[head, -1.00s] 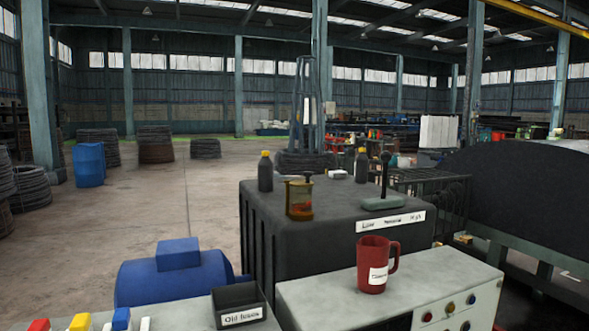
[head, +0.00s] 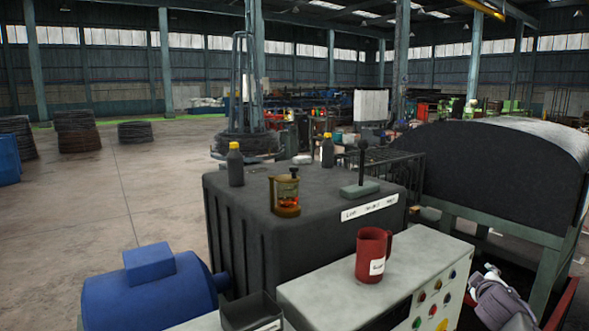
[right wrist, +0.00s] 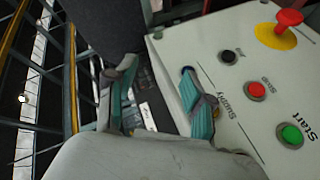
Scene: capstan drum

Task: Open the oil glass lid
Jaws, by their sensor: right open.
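The oil glass (head: 286,194) is an amber glass cup with a brass-coloured base and a dark cap on top. It stands on the dark gearbox housing (head: 240,205) in the head view. Whether its lid is open is too small to tell. My right gripper shows at the lower right of the head view (head: 490,280), beside the control panel and well apart from the oil glass. In the right wrist view its two teal-padded fingers (right wrist: 158,103) are spread with nothing between them. The oil glass is not in the wrist view. My left gripper is not in view.
A red mug (head: 371,256) stands on the grey control cabinet (head: 320,290). Two dark bottles with yellow caps (head: 235,166) and a lever (head: 361,178) stand on the housing. A blue motor (head: 150,290) is at left; a large dark drum (head: 500,175) at right. The panel's buttons (right wrist: 256,90) are near my right gripper.

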